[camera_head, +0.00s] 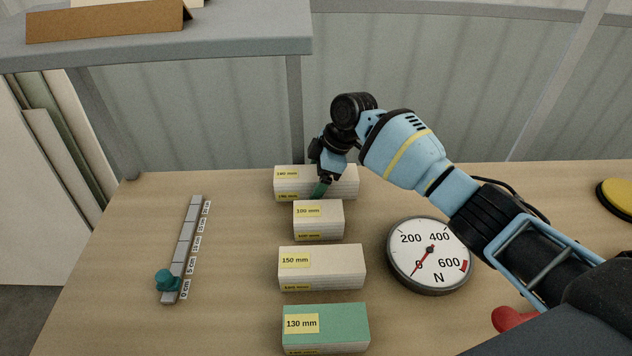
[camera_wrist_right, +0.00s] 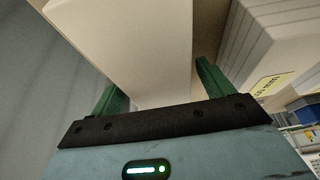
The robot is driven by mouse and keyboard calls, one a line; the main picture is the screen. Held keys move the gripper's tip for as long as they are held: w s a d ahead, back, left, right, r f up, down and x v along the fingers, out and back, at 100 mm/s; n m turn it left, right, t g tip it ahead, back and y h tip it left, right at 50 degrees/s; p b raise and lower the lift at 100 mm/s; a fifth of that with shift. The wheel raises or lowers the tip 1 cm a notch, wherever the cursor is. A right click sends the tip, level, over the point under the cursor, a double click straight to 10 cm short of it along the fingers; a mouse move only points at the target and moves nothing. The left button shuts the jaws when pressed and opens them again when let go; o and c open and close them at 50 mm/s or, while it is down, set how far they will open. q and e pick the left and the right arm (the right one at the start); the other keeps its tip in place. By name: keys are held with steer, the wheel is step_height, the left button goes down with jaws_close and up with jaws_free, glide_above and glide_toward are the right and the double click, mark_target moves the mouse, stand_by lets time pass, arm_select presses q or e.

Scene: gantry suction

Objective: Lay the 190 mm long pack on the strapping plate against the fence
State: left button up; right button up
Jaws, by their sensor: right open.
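The longest pack (camera_head: 340,184), cream with yellow labels that seem to read 190 mm, lies at the back of the row on the wooden table. My right gripper (camera_head: 322,186) reaches down at it, with one green finger showing in front of its near face. In the right wrist view my right gripper (camera_wrist_right: 160,95) is open, its green fingers on either side of a plain cream pack (camera_wrist_right: 160,45), with a gap at the left finger. My left gripper is not in view. I cannot make out a strapping plate or fence for certain.
A 100 mm pack (camera_head: 318,220) lies close in front, then a 150 mm pack (camera_head: 335,268) and a green-topped 130 mm pack (camera_head: 345,320). A grey graduated bar (camera_head: 186,245) with a teal knob (camera_head: 167,281) is left. A round newton gauge (camera_head: 430,275) is right. Table between bar and packs is clear.

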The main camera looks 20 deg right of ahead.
steer(key=shift+r, duration=0.1)
steer(key=c, duration=1.4)
steer(key=shift+r, duration=5)
